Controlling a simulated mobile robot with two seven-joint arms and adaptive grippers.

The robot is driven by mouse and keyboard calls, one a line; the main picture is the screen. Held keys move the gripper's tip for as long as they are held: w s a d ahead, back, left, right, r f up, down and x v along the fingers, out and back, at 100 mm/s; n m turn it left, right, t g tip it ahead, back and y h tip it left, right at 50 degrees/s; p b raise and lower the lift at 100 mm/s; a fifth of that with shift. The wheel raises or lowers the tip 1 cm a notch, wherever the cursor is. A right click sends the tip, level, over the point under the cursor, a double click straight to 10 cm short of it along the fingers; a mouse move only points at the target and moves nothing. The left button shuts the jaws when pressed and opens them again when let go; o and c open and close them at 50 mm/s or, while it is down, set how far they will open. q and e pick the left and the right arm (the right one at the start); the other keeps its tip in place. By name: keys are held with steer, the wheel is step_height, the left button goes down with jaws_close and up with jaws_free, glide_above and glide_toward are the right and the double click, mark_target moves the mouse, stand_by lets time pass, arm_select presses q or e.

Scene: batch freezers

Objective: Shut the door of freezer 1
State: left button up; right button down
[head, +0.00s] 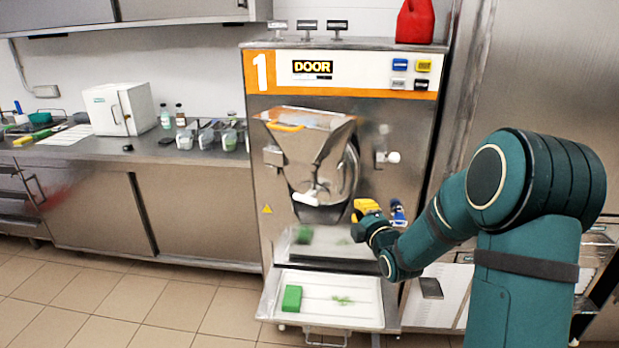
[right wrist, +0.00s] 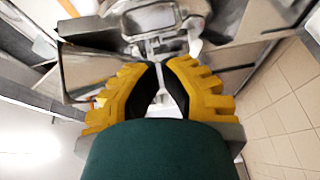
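Freezer 1 (head: 263,73) is a tall metal machine with an orange strip, a "1" and a DOOR label. Its door (head: 310,140), a metal hopper-shaped front with a yellow grip on top, hangs open, angled out toward the left. A latch with a white knob (head: 393,157) is on the front panel, right of the opening. My right gripper (head: 366,209), with yellow fingers, is below and right of the door, apart from it. In the right wrist view its fingertips (right wrist: 162,65) are together with nothing held. My left gripper is out of view.
A pull-out tray (head: 340,283) with a green block (head: 292,298) sticks out below the door. A red jug (head: 415,22) stands on top of the freezer. A counter (head: 85,148) with bottles and a white box is at left. The tiled floor at front left is clear.

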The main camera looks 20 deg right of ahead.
steer(key=r, duration=0.1)
glide_toward(347, 174)
steer(key=w+a, duration=0.2)
steer(key=w, duration=0.2)
steer(key=shift+w+d+f+n, duration=0.2)
steer(key=shift+w+d+n, duration=0.2)
steer(key=shift+w+d, duration=0.5)
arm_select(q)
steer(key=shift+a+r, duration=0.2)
arm_select(e)
steer(key=shift+w+d, duration=0.3)
steer(key=shift+d, duration=0.3)
